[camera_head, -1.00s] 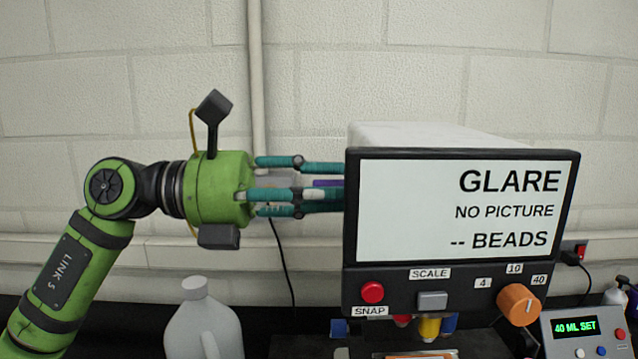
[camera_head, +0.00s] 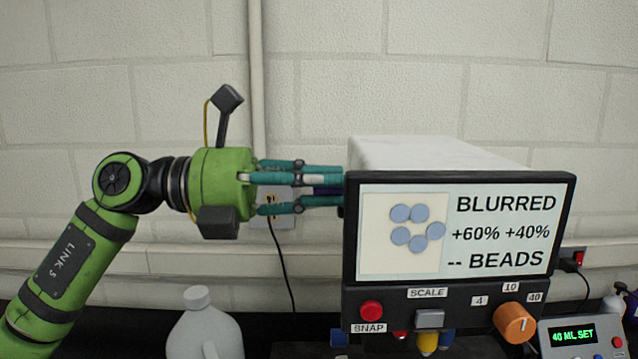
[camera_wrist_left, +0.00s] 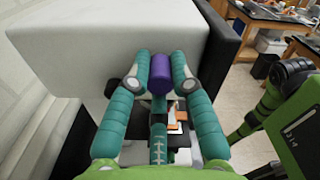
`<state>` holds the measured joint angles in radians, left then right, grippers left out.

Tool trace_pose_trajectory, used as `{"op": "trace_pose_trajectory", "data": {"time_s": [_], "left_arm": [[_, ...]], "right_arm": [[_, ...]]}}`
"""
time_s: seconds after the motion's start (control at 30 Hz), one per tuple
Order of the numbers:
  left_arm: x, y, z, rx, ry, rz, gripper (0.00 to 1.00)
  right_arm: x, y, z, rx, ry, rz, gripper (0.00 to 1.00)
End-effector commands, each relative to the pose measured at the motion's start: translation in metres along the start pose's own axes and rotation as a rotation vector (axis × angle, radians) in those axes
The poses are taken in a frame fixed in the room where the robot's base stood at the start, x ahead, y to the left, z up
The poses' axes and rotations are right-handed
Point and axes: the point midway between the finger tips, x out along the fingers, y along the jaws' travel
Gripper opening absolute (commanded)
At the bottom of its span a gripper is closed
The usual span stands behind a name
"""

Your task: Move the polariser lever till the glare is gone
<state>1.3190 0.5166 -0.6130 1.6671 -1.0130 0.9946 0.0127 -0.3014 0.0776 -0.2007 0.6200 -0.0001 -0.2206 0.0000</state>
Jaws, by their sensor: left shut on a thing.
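The boxy instrument's screen (camera_head: 500,233) reads BLURRED, +60% +40%, -- BEADS, and shows a picture of several blue-grey discs on a pale square. The word GLARE is not on it. My left gripper (camera_head: 333,188) is at the instrument's left side, its teal fingers pointing right. In the left wrist view the gripper (camera_wrist_left: 160,80) is shut on the purple lever knob (camera_wrist_left: 160,70), beside the white housing. Only a sliver of purple shows between the fingers in the head view. The lever's root is hidden. My right gripper is not in view.
Below the screen are a red SNAP button (camera_head: 371,310), a grey SCALE switch (camera_head: 430,319) and an orange knob (camera_head: 514,323). A white jug (camera_head: 203,330) stands below my left arm. A box reading 40 ML SET (camera_head: 574,336) is at the lower right.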

Motion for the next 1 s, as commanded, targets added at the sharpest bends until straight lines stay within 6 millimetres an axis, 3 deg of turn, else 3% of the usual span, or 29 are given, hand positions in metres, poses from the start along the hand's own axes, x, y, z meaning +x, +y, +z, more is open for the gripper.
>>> {"op": "trace_pose_trajectory", "data": {"time_s": [0.47,1.0], "left_arm": [[-0.007,0.001,0.001,0.002,-0.003,0.002,0.33],[-0.107,0.001,0.000,0.000,-0.003,0.003,0.33]], "right_arm": [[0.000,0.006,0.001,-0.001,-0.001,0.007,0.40],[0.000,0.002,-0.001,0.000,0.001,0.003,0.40]]}}
